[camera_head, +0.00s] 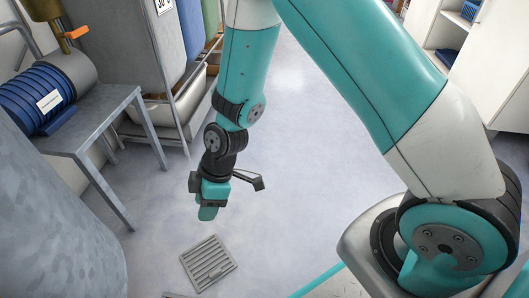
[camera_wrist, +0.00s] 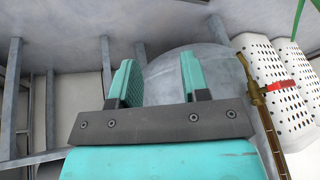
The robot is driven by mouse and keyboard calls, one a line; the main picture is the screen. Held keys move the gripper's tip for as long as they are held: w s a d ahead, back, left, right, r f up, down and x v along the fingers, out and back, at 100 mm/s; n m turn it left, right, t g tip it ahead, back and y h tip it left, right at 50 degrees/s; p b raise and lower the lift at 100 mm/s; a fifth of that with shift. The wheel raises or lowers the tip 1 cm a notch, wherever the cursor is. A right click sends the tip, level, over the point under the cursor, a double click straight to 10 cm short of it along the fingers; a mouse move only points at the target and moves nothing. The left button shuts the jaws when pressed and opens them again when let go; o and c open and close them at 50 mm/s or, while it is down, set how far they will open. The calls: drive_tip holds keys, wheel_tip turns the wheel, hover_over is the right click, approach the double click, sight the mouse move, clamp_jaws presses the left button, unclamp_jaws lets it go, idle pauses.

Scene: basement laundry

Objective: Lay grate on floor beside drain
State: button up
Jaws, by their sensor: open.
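The grate (camera_head: 208,263) is a grey slatted square lying on the floor in the head view, below my gripper in the picture. A pale edge (camera_head: 175,295) is cut off by the bottom of the head view near the grate; I cannot tell if it belongs to the drain. My gripper (camera_head: 208,207) hangs from the arm above the floor, apart from the grate. In the wrist view, my gripper (camera_wrist: 158,80) shows two teal fingers spread with nothing between them. The grate is not seen in the wrist view.
A grey metal stand (camera_head: 100,110) with a blue ribbed unit (camera_head: 45,97) is at left, above a large grey cylinder (camera_head: 50,230). A rack with bins (camera_head: 160,45) stands behind. White shelving (camera_head: 490,60) is at right. The floor between is clear.

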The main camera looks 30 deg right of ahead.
drive_tip(key=s+d+r+m, duration=0.1)
drive_tip(key=s+r+m, duration=0.1)
drive_tip(key=r, duration=0.6)
drive_tip(key=s+d+r+m, duration=0.1)
drive_tip(key=s+r+m, duration=0.1)
drive_tip(key=r, duration=0.6)
drive_tip(key=s+d+r+m, duration=0.4)
drive_tip(key=s+d+r, duration=0.1)
drive_tip(key=s+r, duration=0.5)
drive_tip(key=shift+s+d+m+t+h, duration=0.2)
drive_tip(key=shift+s+m+t+h, duration=0.1)
drive_tip(key=shift+s+h, duration=0.15)
